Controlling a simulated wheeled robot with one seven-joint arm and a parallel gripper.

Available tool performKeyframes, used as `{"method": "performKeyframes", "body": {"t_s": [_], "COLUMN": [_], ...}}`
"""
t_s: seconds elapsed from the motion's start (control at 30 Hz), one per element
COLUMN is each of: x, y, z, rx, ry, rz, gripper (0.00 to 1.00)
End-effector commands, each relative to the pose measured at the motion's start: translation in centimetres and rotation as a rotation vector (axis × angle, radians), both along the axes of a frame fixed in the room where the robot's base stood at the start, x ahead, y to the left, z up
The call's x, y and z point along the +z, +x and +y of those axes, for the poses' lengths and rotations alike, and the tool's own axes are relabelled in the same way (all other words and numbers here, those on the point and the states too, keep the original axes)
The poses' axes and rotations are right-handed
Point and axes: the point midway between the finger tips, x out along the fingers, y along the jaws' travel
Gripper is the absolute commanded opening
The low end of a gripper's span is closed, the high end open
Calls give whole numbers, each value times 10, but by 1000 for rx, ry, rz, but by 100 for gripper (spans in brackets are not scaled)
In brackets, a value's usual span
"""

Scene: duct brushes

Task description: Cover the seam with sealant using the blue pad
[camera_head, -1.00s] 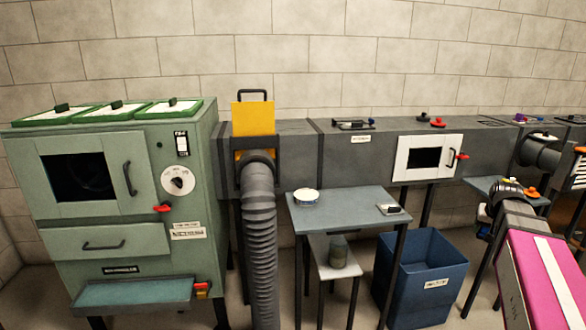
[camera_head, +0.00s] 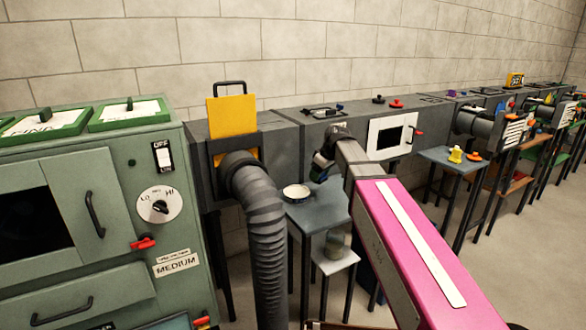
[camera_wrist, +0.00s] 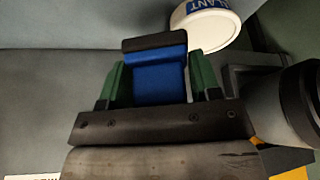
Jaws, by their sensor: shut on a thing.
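A ribbed hose (camera_head: 262,235) hangs left of the table (camera_head: 322,212); it also shows dark at the right of the wrist view (camera_wrist: 295,105). A yellow plate (camera_head: 232,124) stands above it. A green cabinet (camera_head: 110,195) fills the left. Open floor lies right.

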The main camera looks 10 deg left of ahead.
Motion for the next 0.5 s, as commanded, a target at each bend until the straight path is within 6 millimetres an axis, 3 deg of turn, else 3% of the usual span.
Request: {"method": "performKeyframes", "body": {"t_s": [0.03,0.2,0.33,0.5], "x": [6,20,25,23], "y": [1,-9,-14,-17], "z": [23,72,88,92], "rx": [87,314,396,420], "ry": [0,0,-2,-2], "rz": [-1,-1,-2,0], "gripper": [39,39,39,39]}}
